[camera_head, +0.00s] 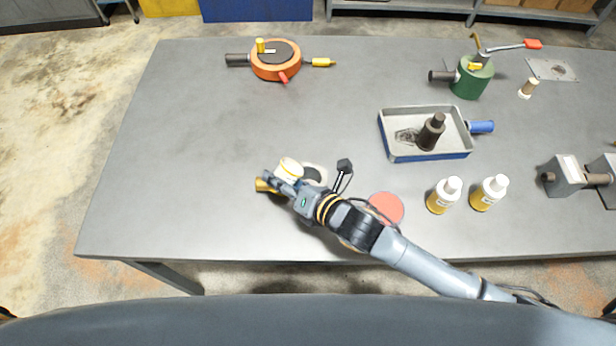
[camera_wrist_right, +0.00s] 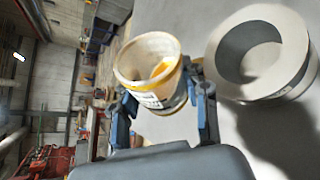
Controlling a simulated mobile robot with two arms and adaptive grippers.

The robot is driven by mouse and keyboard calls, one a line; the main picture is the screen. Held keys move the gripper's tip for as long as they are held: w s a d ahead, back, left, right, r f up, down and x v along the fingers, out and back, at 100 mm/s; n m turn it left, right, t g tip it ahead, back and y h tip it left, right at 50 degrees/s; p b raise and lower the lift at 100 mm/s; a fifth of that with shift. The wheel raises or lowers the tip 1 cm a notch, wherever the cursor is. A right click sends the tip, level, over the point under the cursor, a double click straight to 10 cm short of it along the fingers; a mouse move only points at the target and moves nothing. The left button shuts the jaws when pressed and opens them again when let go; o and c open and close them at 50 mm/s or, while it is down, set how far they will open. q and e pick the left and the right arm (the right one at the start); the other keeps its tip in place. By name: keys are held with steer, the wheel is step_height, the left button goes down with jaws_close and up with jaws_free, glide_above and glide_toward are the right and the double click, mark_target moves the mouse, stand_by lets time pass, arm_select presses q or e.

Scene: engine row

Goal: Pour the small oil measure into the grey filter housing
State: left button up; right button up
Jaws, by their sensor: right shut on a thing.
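The small oil measure (camera_head: 290,168) is a white cup with a yellow band, just left of the grey filter housing in the head view. My right gripper (camera_head: 283,182) is shut on it. In the right wrist view the measure (camera_wrist_right: 150,85) sits between the fingers (camera_wrist_right: 163,105), with yellow oil visible inside; it looks tilted. The grey filter housing (camera_head: 322,170) is a thick open ring-like cup on the bench, partly hidden by my right arm. In the right wrist view the housing (camera_wrist_right: 290,75) is right of the measure and apart from it. My left gripper is not in view.
A brass-coloured cylinder (camera_head: 263,185) is beside the gripper. A red disc (camera_head: 386,207) lies partly under my arm. Two oil bottles (camera_head: 443,197) (camera_head: 488,193), a blue-sided tray (camera_head: 430,157) and a green housing (camera_head: 470,79) are to the right. The left bench (camera_head: 170,170) is clear.

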steer(key=shift+d+f+b, duration=0.1)
steer(key=shift+f+b, duration=0.05)
steer(key=shift+b, duration=0.35)
steer(key=shift+w+m, duration=0.1)
steer(key=shift+m, duration=0.2)
steer(key=shift+r+y, duration=0.2)
steer(key=shift+y, duration=0.1)
steer(key=shift+m+b, duration=0.3)
steer(key=shift+b, duration=0.05)
steer(key=shift+r, duration=0.2)
steer(key=shift+f+m+g+y+b, duration=0.15)
steer(key=shift+m+g+y+b, duration=0.2)
steer(key=shift+b, duration=0.2)
steer(key=shift+b, duration=0.3)
steer(key=shift+f+m, duration=0.2)
steer(key=shift+m, duration=0.05)
steer(key=shift+y+b, duration=0.25)
steer(key=shift+b, duration=0.4)
